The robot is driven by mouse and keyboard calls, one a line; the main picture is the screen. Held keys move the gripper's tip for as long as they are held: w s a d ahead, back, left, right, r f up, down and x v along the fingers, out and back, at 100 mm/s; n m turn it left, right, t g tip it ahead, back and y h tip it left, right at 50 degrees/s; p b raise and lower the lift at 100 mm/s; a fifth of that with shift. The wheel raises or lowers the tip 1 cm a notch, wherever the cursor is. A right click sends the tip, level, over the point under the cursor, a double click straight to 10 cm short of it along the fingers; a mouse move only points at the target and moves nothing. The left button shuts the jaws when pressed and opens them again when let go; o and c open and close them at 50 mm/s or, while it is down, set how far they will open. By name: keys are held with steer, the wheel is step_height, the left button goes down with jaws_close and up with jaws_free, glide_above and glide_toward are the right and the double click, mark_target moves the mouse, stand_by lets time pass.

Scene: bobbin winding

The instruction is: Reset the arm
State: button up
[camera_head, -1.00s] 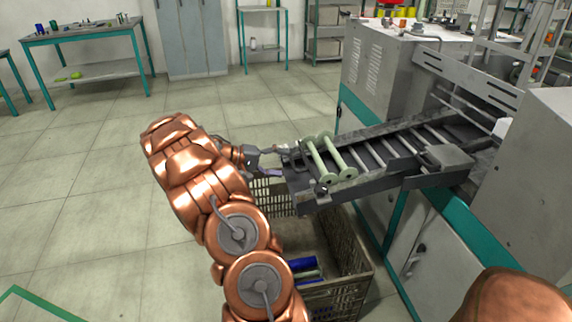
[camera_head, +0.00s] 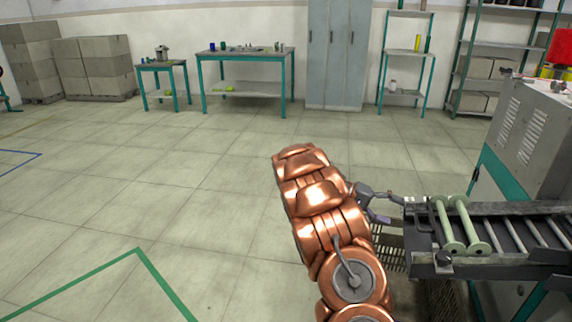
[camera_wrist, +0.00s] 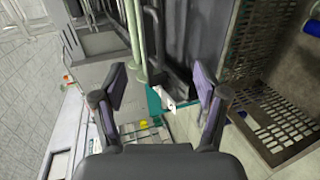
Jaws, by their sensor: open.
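My gripper (camera_head: 384,205) is at the left end of the conveyor on the winding machine, beside two pale green bobbins (camera_head: 457,222) lying across that end. In the wrist view my gripper (camera_wrist: 158,92) is open, its dark fingers wide apart with nothing held between them. Pale green rods (camera_wrist: 133,35) show just beyond the left finger. My copper arm reaches up from the bottom of the head view, left of the conveyor.
A crate (camera_head: 390,255) stands below the conveyor end, partly hidden; in the wrist view the crate (camera_wrist: 268,115) is at the right, with a blue item (camera_wrist: 312,27) in it. A grey machine cabinet (camera_head: 530,140) stands at the right. The floor (camera_head: 160,190) to the left is clear.

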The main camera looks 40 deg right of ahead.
steer(key=s+a+n+t+y, duration=0.3)
steer(key=s+a, duration=0.1)
steer(key=a, duration=1.2)
steer(key=s+a+r+n+t+y, duration=0.1)
steer(key=s+a+n+t+y, duration=0.3)
steer(key=a, duration=1.3)
steer(key=s+a+n+t+y, duration=0.1)
steer(key=s+a+n+t, duration=0.3)
steer(key=a, duration=1.2)
step_height(320, 180, up, 23)
steer(key=s+g+p, duration=0.1)
steer(key=s+p, duration=0.2)
steer(key=p, duration=1.8)
steer(key=shift+a+y+p, duration=0.3)
steer(key=shift+a, duration=0.15)
